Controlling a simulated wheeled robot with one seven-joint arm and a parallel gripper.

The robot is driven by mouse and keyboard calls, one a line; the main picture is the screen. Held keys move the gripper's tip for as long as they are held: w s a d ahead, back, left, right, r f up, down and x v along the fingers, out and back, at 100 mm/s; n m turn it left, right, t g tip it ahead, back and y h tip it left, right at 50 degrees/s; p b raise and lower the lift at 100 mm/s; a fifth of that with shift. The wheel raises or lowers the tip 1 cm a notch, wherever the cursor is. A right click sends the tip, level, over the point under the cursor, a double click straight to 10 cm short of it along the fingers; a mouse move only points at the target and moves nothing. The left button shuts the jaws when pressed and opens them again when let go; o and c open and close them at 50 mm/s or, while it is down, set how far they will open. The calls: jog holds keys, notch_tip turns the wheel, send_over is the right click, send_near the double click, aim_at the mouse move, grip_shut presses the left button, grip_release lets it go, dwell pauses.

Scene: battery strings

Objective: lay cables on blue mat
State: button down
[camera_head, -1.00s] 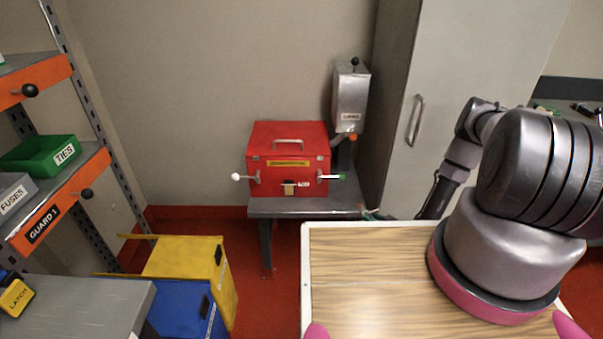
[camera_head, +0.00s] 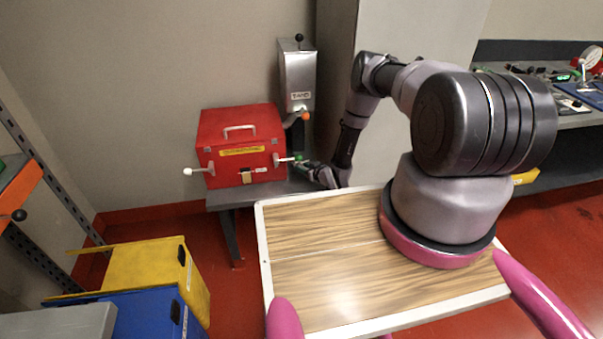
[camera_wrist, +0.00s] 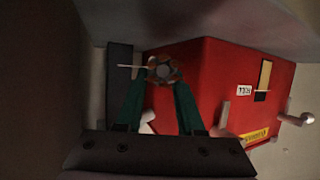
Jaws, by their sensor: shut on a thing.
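My gripper (camera_head: 305,167) is at the right side of the red box, close to its right-hand lever, in the head view. In the wrist view its two green fingers (camera_wrist: 162,84) close around a small round brown-and-grey piece (camera_wrist: 165,69) with a thin pale rod to its left. I cannot tell whether this piece is a cable end. A blue mat-like surface (camera_head: 582,95) lies on the bench at the far right, partly cut off by the frame. No cable shows clearly.
The red box (camera_head: 240,145) with side levers stands on a small grey table (camera_head: 225,197) beside a grey metal unit (camera_head: 297,75). A wood-topped tray (camera_head: 330,275) is in front of me. Yellow (camera_head: 150,265) and blue (camera_head: 130,312) bins stand left. Tools crowd the right bench (camera_head: 575,121).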

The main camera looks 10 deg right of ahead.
jog(key=shift+w+a, duration=0.15)
jog(key=shift+w, duration=0.15)
jog(key=shift+w+a+f, duration=0.1)
jog(key=shift+w+f, duration=0.05)
jog(key=shift+f, duration=0.75)
jog(key=shift+w+f, duration=0.1)
jog(key=shift+f, duration=0.75)
jog(key=shift+f, duration=0.1)
jog(key=c, duration=0.5)
grip_release()
